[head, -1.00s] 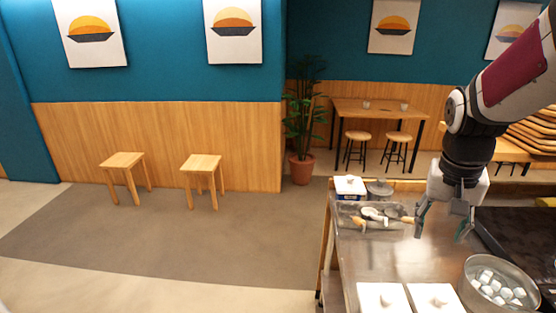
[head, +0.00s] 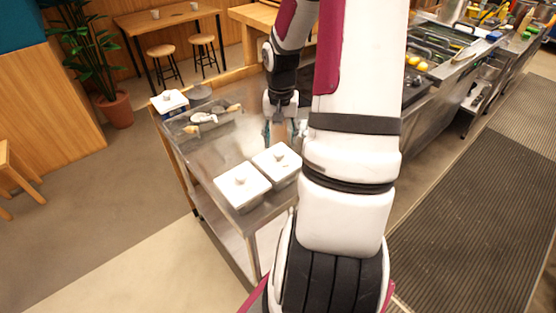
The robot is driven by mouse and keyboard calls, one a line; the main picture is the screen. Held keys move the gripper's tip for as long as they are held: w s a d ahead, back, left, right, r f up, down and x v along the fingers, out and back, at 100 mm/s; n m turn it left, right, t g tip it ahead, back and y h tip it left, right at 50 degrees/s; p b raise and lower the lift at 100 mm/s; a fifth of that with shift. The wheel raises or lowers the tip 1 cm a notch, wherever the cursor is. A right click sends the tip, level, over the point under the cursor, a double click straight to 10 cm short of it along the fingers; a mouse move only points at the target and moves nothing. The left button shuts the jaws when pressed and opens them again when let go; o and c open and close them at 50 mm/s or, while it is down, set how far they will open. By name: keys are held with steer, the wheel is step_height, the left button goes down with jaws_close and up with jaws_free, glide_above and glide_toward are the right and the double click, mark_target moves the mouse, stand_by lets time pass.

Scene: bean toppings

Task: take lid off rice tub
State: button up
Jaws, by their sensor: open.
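Two square tubs with white knobbed lids, the left one (head: 242,186) and the right one (head: 277,163), stand side by side at the near end of the steel counter, both covered. A smaller box with a white lid (head: 170,101) stands at the counter's far left corner. I cannot tell which one holds rice. My gripper (head: 284,133) points down, open and apparently empty, just beyond the right tub. My own arm hides part of the gripper's right side and the counter there.
Scoops or utensils (head: 208,120) lie on the steel counter (head: 215,150) near a round grey lid (head: 200,92). The counter's middle is clear. A stove with yellow items (head: 416,61) is at the right. Stools and a table (head: 168,22) stand behind.

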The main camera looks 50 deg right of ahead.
mark_target(279, 152)
steer(key=shift+w+a+f, duration=0.1)
steer(key=shift+f, duration=1.45)
steer(key=shift+w+a+f, duration=0.1)
steer(key=shift+f, duration=1.4)
steer(key=shift+s, duration=0.1)
jaws_close()
